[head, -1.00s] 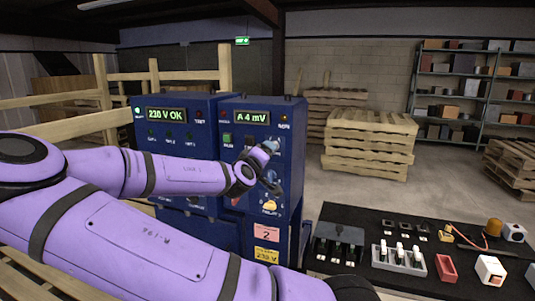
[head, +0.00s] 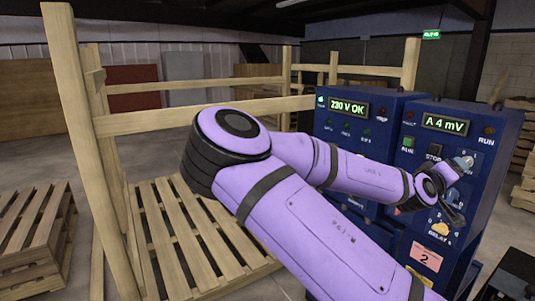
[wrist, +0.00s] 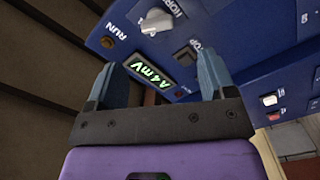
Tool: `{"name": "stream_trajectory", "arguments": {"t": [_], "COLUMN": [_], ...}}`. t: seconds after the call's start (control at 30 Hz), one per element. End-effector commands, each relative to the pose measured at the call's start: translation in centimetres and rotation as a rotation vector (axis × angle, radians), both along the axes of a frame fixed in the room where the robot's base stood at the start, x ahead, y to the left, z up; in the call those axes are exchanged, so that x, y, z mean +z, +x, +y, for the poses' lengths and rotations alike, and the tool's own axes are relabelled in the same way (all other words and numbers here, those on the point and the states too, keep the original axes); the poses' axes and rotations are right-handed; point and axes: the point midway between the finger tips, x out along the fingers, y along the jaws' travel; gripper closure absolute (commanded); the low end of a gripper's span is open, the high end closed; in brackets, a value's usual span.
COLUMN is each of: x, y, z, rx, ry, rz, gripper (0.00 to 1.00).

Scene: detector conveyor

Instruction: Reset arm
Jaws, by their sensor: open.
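My gripper (head: 456,190) is at the end of my purple arm, in front of the right blue cabinet (head: 480,136). In the wrist view my gripper (wrist: 165,80) has its two blue-grey fingers spread apart with nothing held between them. The cabinet's green display (wrist: 158,72) shows between the fingers and reads "A 4 mV"; the same display (head: 445,125) is lit in the head view. A grey-white knob (wrist: 155,20) lies beyond the fingers. I cannot tell whether a finger touches the cabinet. My wrist hides part of its lower panel.
The left blue cabinet (head: 342,122) reads "230 V OK". A wooden rail frame (head: 75,130) and slatted pallets (head: 190,240) stand left of and behind my arm. A pallet stack (head: 30,240) is at far left. Bare floor shows between them.

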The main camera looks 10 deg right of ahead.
Motion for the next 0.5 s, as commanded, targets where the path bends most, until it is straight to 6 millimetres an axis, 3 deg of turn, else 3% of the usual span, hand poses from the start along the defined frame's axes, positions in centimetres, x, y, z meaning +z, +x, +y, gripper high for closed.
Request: {"name": "stream_trajectory", "arguments": {"t": [0.13, 0.27, 0.5], "x": [-2.7, -6.6, -12.6], "y": [-0.7, -1.7, -3.1], "z": [-0.9, -1.3, 0.5], "rx": [-0.032, -0.073, -0.12], "ry": [0.12, 0.304, 0.646], "rz": [0.015, 0.036, 0.075], "gripper": [0.23, 0.23, 0.23]}}
